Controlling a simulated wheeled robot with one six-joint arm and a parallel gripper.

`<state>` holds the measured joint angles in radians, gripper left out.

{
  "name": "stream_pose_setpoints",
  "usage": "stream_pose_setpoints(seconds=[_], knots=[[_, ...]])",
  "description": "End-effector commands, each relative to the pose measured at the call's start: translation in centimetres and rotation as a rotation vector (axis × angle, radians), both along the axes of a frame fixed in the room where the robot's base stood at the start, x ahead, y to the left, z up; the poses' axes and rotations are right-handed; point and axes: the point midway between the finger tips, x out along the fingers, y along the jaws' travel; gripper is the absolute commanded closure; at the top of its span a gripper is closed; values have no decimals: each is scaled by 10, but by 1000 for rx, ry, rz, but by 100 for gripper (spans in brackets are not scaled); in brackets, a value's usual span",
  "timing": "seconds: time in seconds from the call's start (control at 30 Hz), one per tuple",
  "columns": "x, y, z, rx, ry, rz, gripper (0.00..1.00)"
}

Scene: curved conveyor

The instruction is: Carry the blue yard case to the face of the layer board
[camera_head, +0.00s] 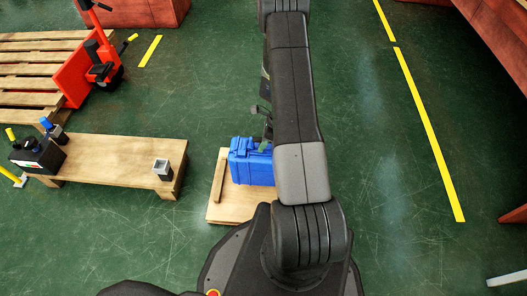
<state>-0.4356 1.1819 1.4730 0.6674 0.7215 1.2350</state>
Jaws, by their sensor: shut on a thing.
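The blue yard case (250,168) is in the middle of the view, partly hidden on its right by my arm. It overlaps the light wooden layer board (229,212), which has a raised strip along its left side. My gripper (263,145) is at the case's upper edge, mostly hidden behind my arm, and is shut on the case. I cannot tell whether the case touches the board or hangs just above it.
A low wooden bench (115,152) stands at left, with a small grey metal cup (161,167) and a dark box (38,156) on it. A red pallet truck (85,75) and wooden pallet (28,68) are behind. Green floor is clear at right, beside a yellow line (425,125).

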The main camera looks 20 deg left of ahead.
Motion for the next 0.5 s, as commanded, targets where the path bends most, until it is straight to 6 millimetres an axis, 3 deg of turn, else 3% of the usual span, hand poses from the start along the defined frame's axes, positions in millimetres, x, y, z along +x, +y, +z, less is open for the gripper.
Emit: stream_pose_setpoints(seconds=[0.1,0.37,0.5], knots=[[0,0,-23,1,1,0,100],[0,0,-43,0,0,2,100],[0,0,-62,1,-1,2,100]])
